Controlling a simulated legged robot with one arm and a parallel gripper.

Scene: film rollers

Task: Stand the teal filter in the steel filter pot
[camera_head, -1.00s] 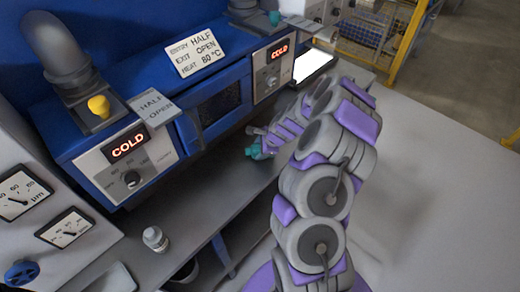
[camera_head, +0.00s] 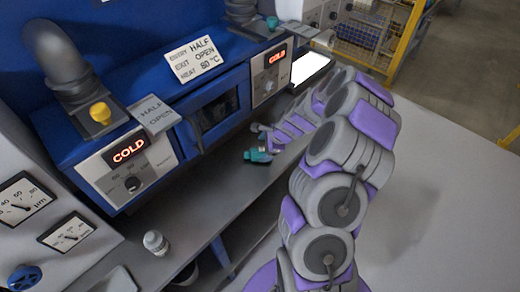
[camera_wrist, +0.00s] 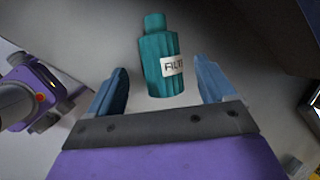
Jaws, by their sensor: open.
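The teal filter (camera_head: 258,155) is on the grey counter in front of the blue machine, apparently lying down. In the wrist view the filter (camera_wrist: 160,58), a ribbed teal bottle shape with a white label, is between the two blue fingertips, with a gap on each side. My gripper (camera_wrist: 160,88) is open around its near end, not closed on it. In the head view my gripper (camera_head: 267,143) is at the filter, partly covered by my arm. A dark round opening (camera_head: 187,272) below the counter edge may be the steel filter pot; I cannot tell.
A small white bottle (camera_head: 155,242) stands on the counter at left. The blue machine (camera_head: 205,95) with two COLD displays backs the counter. A yellow cap (camera_head: 100,112) sits on its left end. A yellow rail fence (camera_head: 390,45) is at the far right. The floor at right is clear.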

